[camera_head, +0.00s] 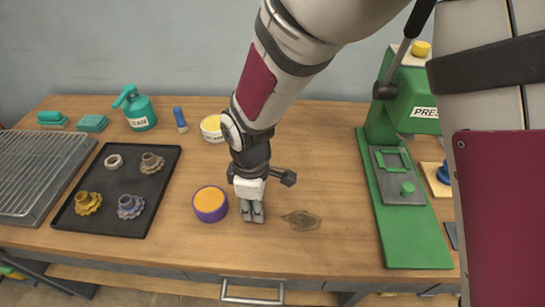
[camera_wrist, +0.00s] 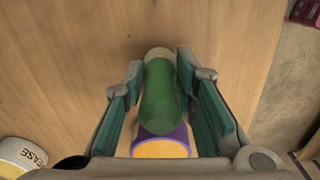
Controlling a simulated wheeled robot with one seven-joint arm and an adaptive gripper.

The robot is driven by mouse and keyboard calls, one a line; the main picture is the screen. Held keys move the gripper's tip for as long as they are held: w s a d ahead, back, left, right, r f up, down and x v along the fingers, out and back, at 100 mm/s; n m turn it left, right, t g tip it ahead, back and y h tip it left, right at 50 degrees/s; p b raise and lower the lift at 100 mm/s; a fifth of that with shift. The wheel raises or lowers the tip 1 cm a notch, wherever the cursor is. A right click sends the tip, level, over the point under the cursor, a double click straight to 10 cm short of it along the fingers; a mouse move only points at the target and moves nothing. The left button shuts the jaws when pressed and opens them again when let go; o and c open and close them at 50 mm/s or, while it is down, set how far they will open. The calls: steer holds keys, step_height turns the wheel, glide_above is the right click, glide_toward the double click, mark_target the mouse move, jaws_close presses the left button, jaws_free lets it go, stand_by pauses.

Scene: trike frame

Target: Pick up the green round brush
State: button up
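In the wrist view, the green round brush (camera_wrist: 160,97) is a rounded green body with a pale tip at its far end. It sits between the two teal-padded fingers of my gripper (camera_wrist: 160,75). The fingers are apart, with a narrow gap showing on each side of the brush. In the head view, my gripper (camera_head: 252,215) points down over the bench, just right of a purple tin. The brush cannot be made out there; my gripper seems to hide it.
The purple tin with orange top (camera_head: 210,205) stands close beside my gripper. A black tray (camera_head: 120,180) with several gear-like parts lies left, and a green press (camera_head: 400,190) stands right. A yellow-white grease tin (camera_head: 212,128) is behind.

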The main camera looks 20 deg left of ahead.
jaws_close()
steer(key=shift+r, duration=0.85)
steer(key=shift+s+d+r, duration=0.1)
steer(key=shift+d+r, duration=0.05)
steer(key=shift+r, duration=0.4)
steer(key=shift+s+d+r, duration=0.1)
steer(key=shift+r, duration=0.4)
steer(key=s+d, duration=0.6)
steer(key=d, duration=0.1)
steer(key=s+d+r, duration=0.1)
steer(key=s+d, duration=0.2)
steer(key=shift+s+d+r+b, duration=0.1)
steer(key=shift+s+d+b, duration=0.15)
steer(key=shift+s+b, duration=0.1)
steer(key=shift+s+d, duration=0.4)
steer(key=shift+w, duration=0.1)
